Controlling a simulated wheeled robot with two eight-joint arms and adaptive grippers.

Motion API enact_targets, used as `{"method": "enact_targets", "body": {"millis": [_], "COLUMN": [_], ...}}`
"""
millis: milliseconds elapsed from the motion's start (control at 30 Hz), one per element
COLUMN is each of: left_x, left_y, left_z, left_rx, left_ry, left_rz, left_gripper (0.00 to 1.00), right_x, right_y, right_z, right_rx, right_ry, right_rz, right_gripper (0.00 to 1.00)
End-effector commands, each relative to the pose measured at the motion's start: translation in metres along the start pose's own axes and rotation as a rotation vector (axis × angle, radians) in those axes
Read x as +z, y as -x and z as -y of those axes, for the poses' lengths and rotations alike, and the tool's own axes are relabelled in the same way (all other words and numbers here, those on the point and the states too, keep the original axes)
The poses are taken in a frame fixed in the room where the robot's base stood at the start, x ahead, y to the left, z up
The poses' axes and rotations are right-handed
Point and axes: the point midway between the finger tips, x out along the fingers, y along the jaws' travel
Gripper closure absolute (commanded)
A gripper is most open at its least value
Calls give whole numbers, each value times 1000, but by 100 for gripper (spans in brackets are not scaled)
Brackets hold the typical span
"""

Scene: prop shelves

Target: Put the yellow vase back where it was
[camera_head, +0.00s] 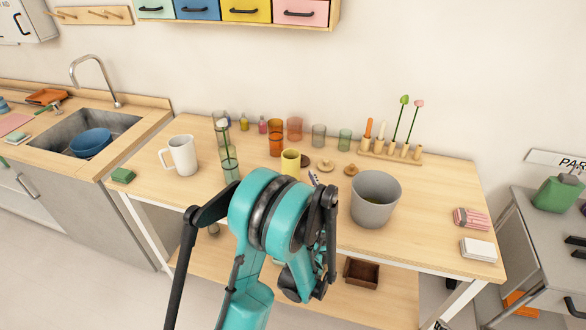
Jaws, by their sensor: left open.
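The yellow vase (290,162) is a small plain cylinder standing upright on the wooden table (440,195), left of the middle. My teal arm rises in front of it and comes close to its lower edge in the picture. My left gripper (322,232), with dark linkages, is at the near side of the table, in front of and below the vase in the picture. It is open, and I see nothing held in it. Its fingertips are partly hidden by the arm. My right gripper is not in view.
A grey pot (375,200) stands right of the arm. Wooden lids (325,165) lie beside the vase. A candle rack (390,150) is behind.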

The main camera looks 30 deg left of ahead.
Motion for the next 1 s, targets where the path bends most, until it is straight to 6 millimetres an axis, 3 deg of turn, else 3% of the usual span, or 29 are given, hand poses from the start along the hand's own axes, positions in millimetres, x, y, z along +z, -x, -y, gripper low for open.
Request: {"method": "enact_targets", "body": {"millis": [200, 367, 467, 567, 767, 1000], "left_x": [-5, -2, -1, -2, -10, -19], "left_y": [36, 45, 48, 56, 101, 190], "left_z": [0, -3, -10, -21, -41, -50], "left_rx": [-2, 4, 22, 69, 268, 678], "left_ry": [0, 48, 204, 476, 1122, 1837], "left_rz": [0, -23, -94, -216, -489, -763], "left_gripper": [27, 27, 27, 27, 27, 27], "right_x": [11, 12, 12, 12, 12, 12], "right_y": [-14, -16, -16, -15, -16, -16], "right_z": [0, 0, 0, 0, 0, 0], "right_rx": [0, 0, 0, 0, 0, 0], "right_ry": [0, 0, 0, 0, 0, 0], "right_rz": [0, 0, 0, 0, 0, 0], "right_gripper": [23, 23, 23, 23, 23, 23]}}
